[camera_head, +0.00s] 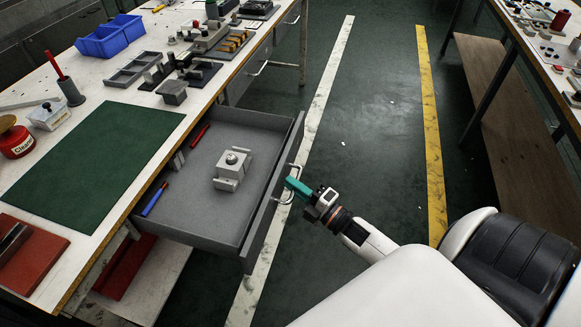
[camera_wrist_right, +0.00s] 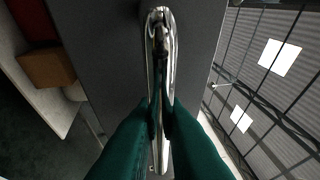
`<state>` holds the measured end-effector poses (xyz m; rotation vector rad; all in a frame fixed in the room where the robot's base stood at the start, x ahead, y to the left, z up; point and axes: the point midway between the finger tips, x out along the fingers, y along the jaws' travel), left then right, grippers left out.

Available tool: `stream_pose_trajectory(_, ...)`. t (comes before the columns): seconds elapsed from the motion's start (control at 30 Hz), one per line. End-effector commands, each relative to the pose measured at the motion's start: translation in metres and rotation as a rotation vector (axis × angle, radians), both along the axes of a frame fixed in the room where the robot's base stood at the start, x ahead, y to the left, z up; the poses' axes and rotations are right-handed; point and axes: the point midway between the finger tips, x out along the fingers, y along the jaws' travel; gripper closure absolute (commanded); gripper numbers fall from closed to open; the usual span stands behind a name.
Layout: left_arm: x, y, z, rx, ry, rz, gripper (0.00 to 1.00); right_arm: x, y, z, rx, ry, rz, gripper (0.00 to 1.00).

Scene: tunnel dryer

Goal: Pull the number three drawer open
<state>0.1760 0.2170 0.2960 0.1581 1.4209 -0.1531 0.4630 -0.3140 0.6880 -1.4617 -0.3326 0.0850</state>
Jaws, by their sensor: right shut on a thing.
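A grey drawer (camera_head: 205,204) under the left workbench stands pulled well out over the floor. I see no number on it. Inside lie a grey metal block with a round knob (camera_head: 233,168), a blue-handled tool (camera_head: 154,199) and a red tool (camera_head: 200,136). A shiny bow handle (camera_head: 288,188) is on the drawer front. My right gripper (camera_head: 293,187), with teal fingers, is at this handle. In the right wrist view the two fingers are shut on the handle (camera_wrist_right: 160,60), one on each side. My left gripper is not in view.
The workbench top holds a green mat (camera_head: 97,150), blue bins (camera_head: 110,37), a red can (camera_head: 14,137) and several fixtures. Another bench (camera_head: 545,50) stands at the right. The floor aisle (camera_head: 375,110) between them is clear, with white and yellow stripes.

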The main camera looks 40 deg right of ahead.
Motion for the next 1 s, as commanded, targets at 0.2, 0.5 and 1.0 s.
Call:
stream_pose_trajectory(0.2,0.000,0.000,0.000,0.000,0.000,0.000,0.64,0.000,0.000,-0.001,-0.001,0.002,0.000,1.00)
stream_pose_trajectory(0.5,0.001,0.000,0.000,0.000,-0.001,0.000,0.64,0.000,0.000,-0.001,0.000,0.001,0.000,0.80)
stream_pose_trajectory(1.0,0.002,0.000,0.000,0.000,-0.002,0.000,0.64,-0.072,-0.019,-0.015,0.000,0.006,-0.002,0.80)
